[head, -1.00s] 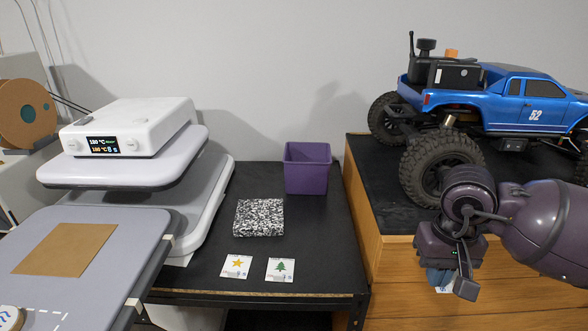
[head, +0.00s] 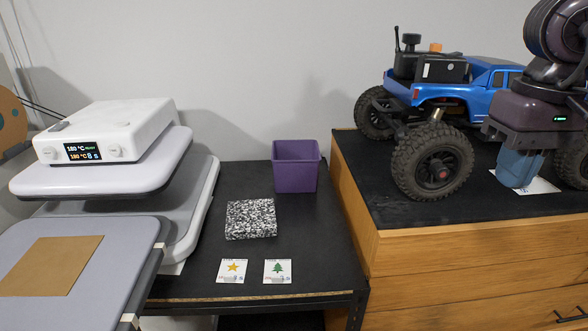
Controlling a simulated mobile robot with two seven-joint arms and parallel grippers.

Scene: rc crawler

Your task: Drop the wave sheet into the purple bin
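A white sheet (head: 541,185) shows at the right, behind and beside the fingers of my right gripper (head: 520,168), over the black mat on the wooden cabinet. Its printed face is mostly hidden, so I cannot tell that it is the wave sheet. I cannot tell whether the blue-tipped fingers grip it or only stand over it. The purple bin (head: 296,172) stands upright at the back of the black table. My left gripper is out of view.
A star card (head: 232,271), a tree card (head: 278,272) and a black-and-white speckled block (head: 251,219) lie on the black table (head: 325,240). A heat press (head: 110,140) stands left. A blue truck (head: 450,100) sits on the cabinet (head: 450,250), left of my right gripper.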

